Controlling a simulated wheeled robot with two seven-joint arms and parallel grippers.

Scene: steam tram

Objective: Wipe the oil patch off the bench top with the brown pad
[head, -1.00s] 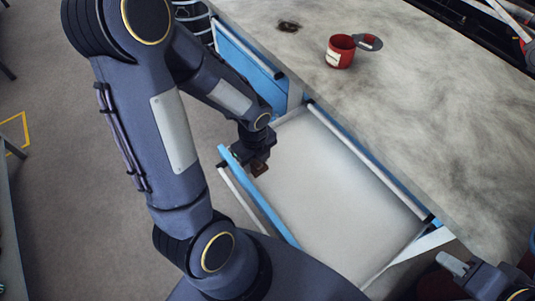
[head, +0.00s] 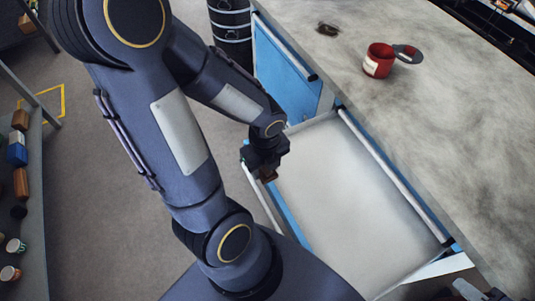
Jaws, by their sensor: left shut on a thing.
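The open drawer (head: 340,200) is empty and juts out from the blue bench front. A red tin (head: 379,60) with a round lid (head: 407,53) beside it stands on the bench right of the patch. Floor between is clear.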

